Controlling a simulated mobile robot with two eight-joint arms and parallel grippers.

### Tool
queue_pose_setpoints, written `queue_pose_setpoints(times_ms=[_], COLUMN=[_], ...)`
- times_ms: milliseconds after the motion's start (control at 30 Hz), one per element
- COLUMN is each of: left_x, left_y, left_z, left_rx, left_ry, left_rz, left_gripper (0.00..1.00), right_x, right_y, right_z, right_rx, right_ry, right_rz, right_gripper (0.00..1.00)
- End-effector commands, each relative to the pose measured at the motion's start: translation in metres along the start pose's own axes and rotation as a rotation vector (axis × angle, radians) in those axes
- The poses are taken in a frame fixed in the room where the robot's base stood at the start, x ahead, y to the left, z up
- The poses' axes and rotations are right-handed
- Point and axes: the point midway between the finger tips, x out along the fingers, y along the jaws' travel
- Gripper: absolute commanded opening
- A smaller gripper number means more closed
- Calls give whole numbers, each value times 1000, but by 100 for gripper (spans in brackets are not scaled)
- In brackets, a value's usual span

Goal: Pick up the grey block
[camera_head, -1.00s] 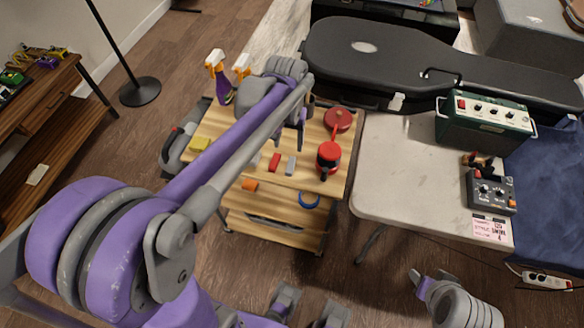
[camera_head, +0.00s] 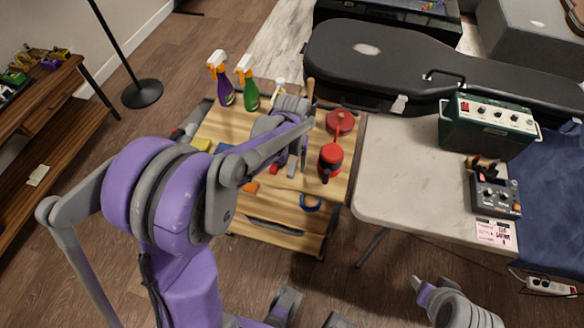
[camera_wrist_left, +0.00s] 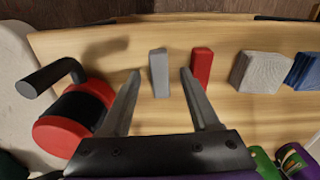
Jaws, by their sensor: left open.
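The grey block (camera_wrist_left: 158,72) is a small slim bar lying on the wooden cart top. In the wrist view it lies between the fingers of my left gripper (camera_wrist_left: 160,78), with a gap on each side. My left gripper is open and holds nothing. In the head view the gripper (camera_head: 298,155) is over the cart, and the grey block (camera_head: 292,168) shows partly below it. A red block (camera_wrist_left: 202,68) lies beside the right finger in the wrist view.
A red and black container with a handle (camera_wrist_left: 75,122) stands near the left finger in the wrist view. A wider grey rough block (camera_wrist_left: 255,71) and a blue block (camera_wrist_left: 303,71) lie right. Spray bottles (camera_head: 246,85) stand at the cart's back; a white table (camera_head: 400,170) adjoins it.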

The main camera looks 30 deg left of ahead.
Motion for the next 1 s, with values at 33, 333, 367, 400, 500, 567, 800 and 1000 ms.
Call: queue_pose_setpoints(times_ms=[33, 333, 367, 400, 500, 567, 800, 1000], left_x=[1, 0, 0, 0, 0, 0, 0, -6], left_y=[0, 0, 0, 0, 0, 0, 0, 0], left_z=[0, 0, 0, 0, 0, 0, 0, 0], left_rx=[0, 0, 0, 0, 0, 0, 0, 0], left_ry=[0, 0, 0, 0, 0, 0, 0, 0], left_rz=[0, 0, 0, 0, 0, 0, 0, 0], left_gripper=[62, 39, 34, 26, 8, 0, 0, 0], right_x=[0, 0, 0, 0, 0, 0, 0, -1], right_y=[0, 0, 0, 0, 0, 0, 0, 0], right_z=[0, 0, 0, 0, 0, 0, 0, -1], right_rx=[0, 0, 0, 0, 0, 0, 0, 0], right_ry=[0, 0, 0, 0, 0, 0, 0, 0], right_rz=[0, 0, 0, 0, 0, 0, 0, 0], right_gripper=[50, 50, 50, 50, 50, 50, 50, 50])
